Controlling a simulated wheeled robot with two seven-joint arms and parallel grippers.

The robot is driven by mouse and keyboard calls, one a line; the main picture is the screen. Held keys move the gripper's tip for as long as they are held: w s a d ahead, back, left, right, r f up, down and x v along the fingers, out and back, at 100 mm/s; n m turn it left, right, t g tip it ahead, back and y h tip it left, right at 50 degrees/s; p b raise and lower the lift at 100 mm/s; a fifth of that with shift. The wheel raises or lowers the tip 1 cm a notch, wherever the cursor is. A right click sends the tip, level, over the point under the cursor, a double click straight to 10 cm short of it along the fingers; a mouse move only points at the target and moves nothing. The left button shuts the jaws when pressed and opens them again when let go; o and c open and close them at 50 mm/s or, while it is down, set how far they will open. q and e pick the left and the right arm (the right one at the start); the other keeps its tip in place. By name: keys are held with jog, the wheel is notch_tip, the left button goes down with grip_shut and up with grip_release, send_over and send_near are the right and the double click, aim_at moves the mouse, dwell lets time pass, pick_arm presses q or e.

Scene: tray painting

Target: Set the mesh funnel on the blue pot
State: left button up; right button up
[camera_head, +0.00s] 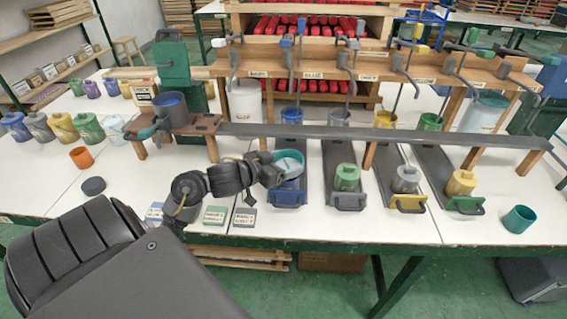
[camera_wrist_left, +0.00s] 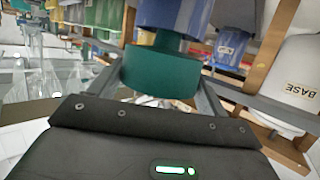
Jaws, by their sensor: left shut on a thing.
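The mesh funnel (camera_head: 289,160) is teal with a pale inside. My left gripper (camera_head: 270,168) is shut on it. It is directly over the blue pot (camera_head: 289,187), which stands on the leftmost dark runner with a blue end. In the left wrist view the funnel (camera_wrist_left: 160,72) sits between the fingers of my left gripper (camera_wrist_left: 158,88). Its narrower neck points at the blue pot (camera_wrist_left: 175,14). I cannot tell whether the funnel rests on the pot or hangs just above it. My right gripper is out of view.
Green (camera_head: 347,176), grey (camera_head: 405,179) and yellow (camera_head: 460,182) pots stand on runners to the right. A loose teal cup (camera_head: 519,219) is at the far right. A dark rail (camera_head: 380,138) crosses behind the funnel. Label cards (camera_head: 214,215) lie at the front edge.

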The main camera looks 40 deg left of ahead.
pick_arm(q)
jog(key=shift+f, duration=0.6)
jog(key=o, duration=0.9)
jog(key=shift+o, duration=0.4)
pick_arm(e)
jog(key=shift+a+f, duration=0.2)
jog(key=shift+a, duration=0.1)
pick_arm(q)
jog(key=shift+r, duration=0.15)
jog(key=shift+r, duration=0.4)
jog(key=shift+s+r, duration=0.25)
jog(key=shift+s, duration=0.05)
jog(key=p+v, duration=0.1)
jog(key=v, duration=1)
jog(key=shift+s+p, duration=0.25)
jog(key=shift+p, duration=0.1)
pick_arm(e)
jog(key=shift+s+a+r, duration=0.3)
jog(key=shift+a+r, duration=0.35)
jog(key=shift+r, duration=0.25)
